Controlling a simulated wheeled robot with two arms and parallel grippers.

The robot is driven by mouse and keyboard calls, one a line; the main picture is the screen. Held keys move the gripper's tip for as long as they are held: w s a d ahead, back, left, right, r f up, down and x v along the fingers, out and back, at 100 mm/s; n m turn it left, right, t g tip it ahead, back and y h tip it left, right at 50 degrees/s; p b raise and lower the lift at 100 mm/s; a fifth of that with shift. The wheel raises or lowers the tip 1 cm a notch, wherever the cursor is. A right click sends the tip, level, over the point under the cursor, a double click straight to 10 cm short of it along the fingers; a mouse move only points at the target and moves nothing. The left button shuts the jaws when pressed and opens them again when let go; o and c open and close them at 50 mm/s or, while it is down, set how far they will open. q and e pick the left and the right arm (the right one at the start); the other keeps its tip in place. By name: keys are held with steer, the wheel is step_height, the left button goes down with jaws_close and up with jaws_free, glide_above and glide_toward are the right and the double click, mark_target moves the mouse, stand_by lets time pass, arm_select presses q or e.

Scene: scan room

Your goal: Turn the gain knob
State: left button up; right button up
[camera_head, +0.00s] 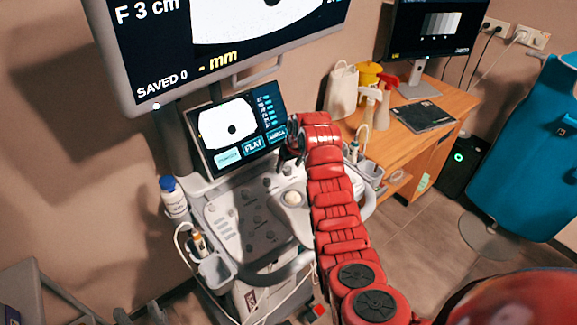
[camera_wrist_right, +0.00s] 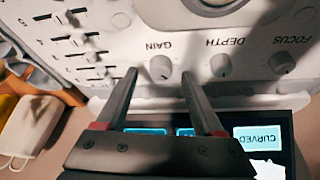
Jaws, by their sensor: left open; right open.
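The gain knob (camera_wrist_right: 160,67) is a small pale grey knob by the upside-down word GAIN in the right wrist view. My right gripper (camera_wrist_right: 158,74) is open and empty. Its two dark fingertips lie on either side of the gain knob in that view; I cannot tell whether they touch it. In the head view my right gripper (camera_head: 289,158) is small and dark at the end of the red arm, over the top right of the grey console panel (camera_head: 225,220). The arm hides part of the panel. My left gripper is not in view.
The depth knob (camera_wrist_right: 221,65) and focus knob (camera_wrist_right: 281,63) sit in a row beside the gain knob. The touchscreen (camera_head: 235,128) stands just behind the panel, under a large monitor (camera_head: 120,60).

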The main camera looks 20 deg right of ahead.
steer(key=shift+w+f, duration=0.25)
steer(key=shift+f, duration=0.4)
jaws_close()
